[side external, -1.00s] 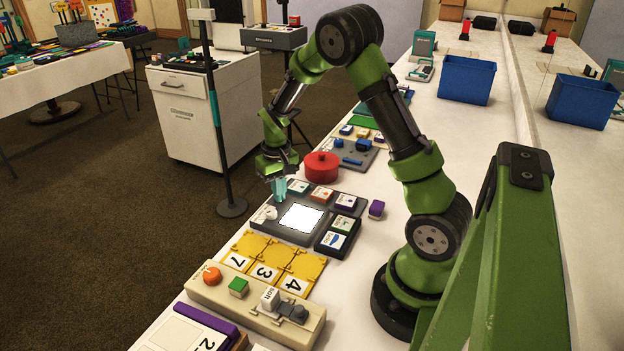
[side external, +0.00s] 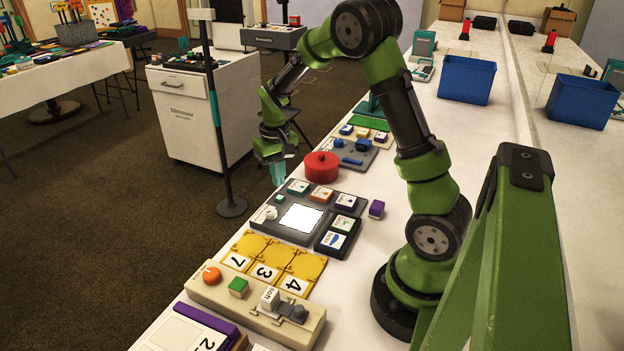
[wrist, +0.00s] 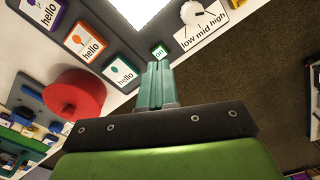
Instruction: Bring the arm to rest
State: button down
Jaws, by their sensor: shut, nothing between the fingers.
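My gripper (side external: 278,172) hangs at the left edge of the white table (side external: 388,190), just beyond the grey board's far edge and left of the red round pot. Its teal fingers are together with nothing between them. In the wrist view the shut fingers (wrist: 157,82) point toward the board's small teal "on" block (wrist: 159,51), with a gap between them in the side view. The grey board (side external: 273,228) carries a lit white square (side external: 301,218) and several picture tiles marked "hello".
The red pot (side external: 321,167) stands close to my gripper. A purple block (side external: 376,209) lies right of the board. Yellow number plates (side external: 285,256) and a cream panel (side external: 225,293) lie nearer the camera. A black pole (side external: 219,110) stands left of the table. A blue bin (side external: 467,80) stands behind.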

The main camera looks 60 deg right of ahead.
jog(key=shift+r, duration=0.3)
jog(key=shift+s+a+f, duration=0.15)
jog(key=shift+s+f, duration=0.05)
jog(key=shift+f, duration=0.05)
jog(key=s+a+r+n+t+y, duration=0.2)
jog(key=s+a+r+t, duration=0.5)
jog(key=s+a+r, duration=0.7)
jog(key=a+r, duration=0.2)
jog(key=a, duration=0.1)
jog(key=shift+a+r, duration=0.25)
jog(key=shift+r, duration=0.15)
